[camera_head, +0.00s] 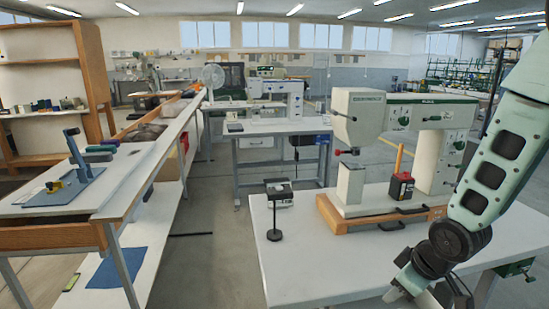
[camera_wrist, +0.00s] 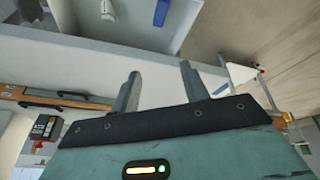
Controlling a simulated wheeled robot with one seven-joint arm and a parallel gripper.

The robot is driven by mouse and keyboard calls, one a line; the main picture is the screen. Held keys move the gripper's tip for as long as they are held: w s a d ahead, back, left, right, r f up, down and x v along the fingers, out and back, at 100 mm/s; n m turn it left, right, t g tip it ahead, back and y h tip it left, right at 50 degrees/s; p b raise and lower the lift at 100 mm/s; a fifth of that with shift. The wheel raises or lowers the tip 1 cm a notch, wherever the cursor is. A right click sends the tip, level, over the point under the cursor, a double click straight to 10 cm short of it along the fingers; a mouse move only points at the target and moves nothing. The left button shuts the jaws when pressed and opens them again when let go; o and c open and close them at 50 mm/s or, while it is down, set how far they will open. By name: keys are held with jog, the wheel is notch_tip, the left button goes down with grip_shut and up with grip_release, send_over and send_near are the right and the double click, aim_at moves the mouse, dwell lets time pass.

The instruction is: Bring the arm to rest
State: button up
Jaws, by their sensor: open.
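My arm comes in from the right side of the head view. Its pale green link slopes down to a dark joint, and my gripper (camera_head: 398,296) is low over the front of the white table (camera_head: 300,265), partly cut off by the bottom edge. In the wrist view my gripper (camera_wrist: 160,90) shows two grey fingers spread apart. Nothing is between them.
A black-and-red box (camera_head: 401,187) with a wooden handle stands on the press base. A small black stand (camera_head: 275,212) is at the table's left. A long bench (camera_head: 130,175) with a blue lever tool (camera_head: 75,180) runs along the left. The table's front left is clear.

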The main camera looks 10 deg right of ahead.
jog(key=s+a+r+g, duration=0.2)
jog(key=s+a+r, duration=0.4)
jog(key=s+a, duration=0.3)
jog(key=s+a+r+n+g, duration=0.1)
jog(key=s+a+r+g, duration=0.1)
jog(key=s+a+r, duration=0.4)
jog(key=s+a, duration=0.3)
jog(key=a, duration=0.1)
jog(key=shift+s+h, duration=0.25)
jog(key=shift+h, duration=0.15)
jog(key=shift+r, duration=0.1)
